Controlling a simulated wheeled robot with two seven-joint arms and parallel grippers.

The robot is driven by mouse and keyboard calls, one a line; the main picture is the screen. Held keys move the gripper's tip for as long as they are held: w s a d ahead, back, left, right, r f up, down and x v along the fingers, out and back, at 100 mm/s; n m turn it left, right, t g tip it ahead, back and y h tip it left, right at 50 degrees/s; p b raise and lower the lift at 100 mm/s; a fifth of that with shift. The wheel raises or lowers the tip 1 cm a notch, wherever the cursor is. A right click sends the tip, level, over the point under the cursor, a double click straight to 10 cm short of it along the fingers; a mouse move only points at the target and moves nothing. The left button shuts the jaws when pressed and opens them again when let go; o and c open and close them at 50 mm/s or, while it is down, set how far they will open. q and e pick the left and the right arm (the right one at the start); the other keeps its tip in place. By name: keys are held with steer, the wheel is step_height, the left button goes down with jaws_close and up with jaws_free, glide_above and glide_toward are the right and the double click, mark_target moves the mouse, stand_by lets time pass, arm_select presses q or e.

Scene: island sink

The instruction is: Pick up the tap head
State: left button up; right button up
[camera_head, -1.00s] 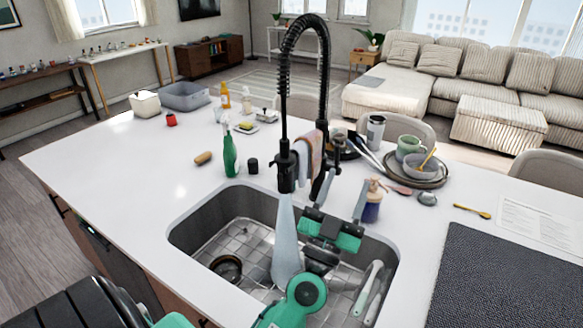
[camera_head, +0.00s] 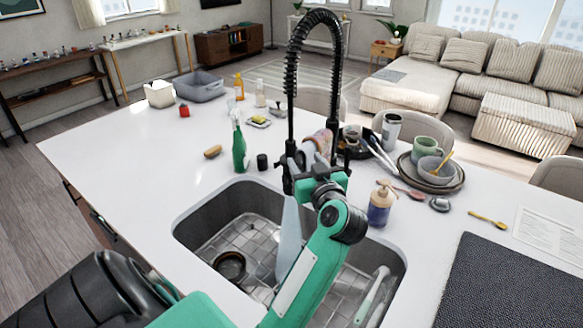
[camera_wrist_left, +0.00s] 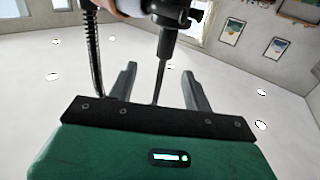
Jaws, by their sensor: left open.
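The black tap head (camera_head: 289,175) hangs from the spring hose of the tall tap (camera_head: 291,75), over the sink (camera_head: 205,212). A pale stream of water (camera_head: 290,240) runs below it. My left gripper (camera_head: 312,168) is open, close to the right of the tap head; its fingers are partly hidden in the head view. In the left wrist view my two fingers (camera_wrist_left: 160,82) stand apart and point up. A thin dark rod (camera_wrist_left: 160,70) shows between them, below a dark tap part (camera_wrist_left: 172,15). I cannot tell whether the fingers touch it. My right gripper is not in view.
A green spray bottle (camera_head: 239,147) stands behind the sink. A soap dispenser (camera_head: 380,203) and stacked dishes (camera_head: 430,168) stand to the right. A small pan (camera_head: 231,265) lies in the sink. A dark mat (camera_head: 505,275) covers the right counter. The left counter is mostly clear.

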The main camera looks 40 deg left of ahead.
mark_target(292, 145)
arm_select(q)
steer(key=x, duration=0.4)
steer(key=shift+a+p, duration=0.15)
steer(key=shift+p, duration=0.25)
steer(key=p+x, duration=0.1)
steer(key=x, duration=0.1)
steer(key=p+x, duration=0.1)
steer(key=x, duration=0.1)
steer(key=shift+s+a+r, duration=0.2)
steer(key=shift+a+r, duration=0.05)
steer(key=shift+a, duration=0.25)
steer(key=shift+w+a+f, duration=0.15)
steer(key=shift+w+a, duration=0.05)
steer(key=shift+a, duration=0.1)
steer(key=shift+d, duration=0.1)
steer(key=shift+c, duration=1.3)
jaws_close()
